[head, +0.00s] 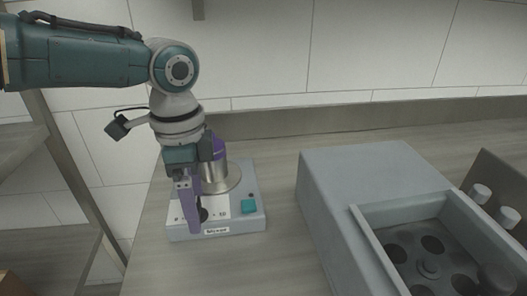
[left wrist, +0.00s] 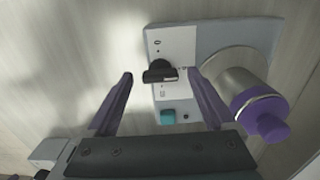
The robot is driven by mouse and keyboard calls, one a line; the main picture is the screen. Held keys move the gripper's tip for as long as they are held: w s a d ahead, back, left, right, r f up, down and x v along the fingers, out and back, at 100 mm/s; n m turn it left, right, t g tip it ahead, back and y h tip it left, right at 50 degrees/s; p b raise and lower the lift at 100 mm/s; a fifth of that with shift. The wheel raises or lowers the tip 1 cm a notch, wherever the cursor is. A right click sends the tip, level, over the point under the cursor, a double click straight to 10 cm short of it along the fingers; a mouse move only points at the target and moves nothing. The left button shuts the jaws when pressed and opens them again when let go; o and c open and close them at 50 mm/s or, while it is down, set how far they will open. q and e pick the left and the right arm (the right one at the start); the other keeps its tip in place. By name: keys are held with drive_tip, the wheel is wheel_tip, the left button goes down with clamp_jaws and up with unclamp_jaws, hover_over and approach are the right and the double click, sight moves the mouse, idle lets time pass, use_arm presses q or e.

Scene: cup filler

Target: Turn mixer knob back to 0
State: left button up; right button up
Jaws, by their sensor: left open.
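The mixer (head: 256,219) is a grey box on the counter with a white dial plate, a teal button (head: 248,206) and a metal cup with a purple top. Its black knob (head: 203,214) is partly hidden behind my purple finger in the head view. In the left wrist view the knob (left wrist: 160,72) shows clearly as a black bar lying across the picture. My left gripper (head: 190,228) points down at the dial. In the left wrist view its fingertips (left wrist: 162,76) are open, one on each side of the knob, with gaps visible. I cannot tell their exact height. My right gripper is out of view.
A large grey machine (head: 345,190) with a recessed tray of round holes (head: 428,250) stands to the right of the mixer. Bare counter (head: 283,200) lies between them. The metal cup (left wrist: 236,78) stands close beside one finger. A tiled wall is behind.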

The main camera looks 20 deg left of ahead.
use_arm(q)
drive_tip(key=shift+c, duration=0.3)
drive_tip(key=c, duration=1.3)
drive_tip(key=shift+n, duration=0.3)
drive_tip(key=n+p, duration=0.2)
drive_tip(key=shift+r+n, duration=0.1)
drive_tip(key=shift+n, duration=0.2)
drive_tip(key=n+p, duration=0.2)
drive_tip(key=n, duration=0.3)
drive_tip(key=shift+d, duration=0.1)
drive_tip(key=n+p, duration=0.1)
drive_tip(key=n, duration=0.4)
drive_tip(key=shift+n+p, duration=0.45)
drive_tip(key=shift+n, duration=1.85)
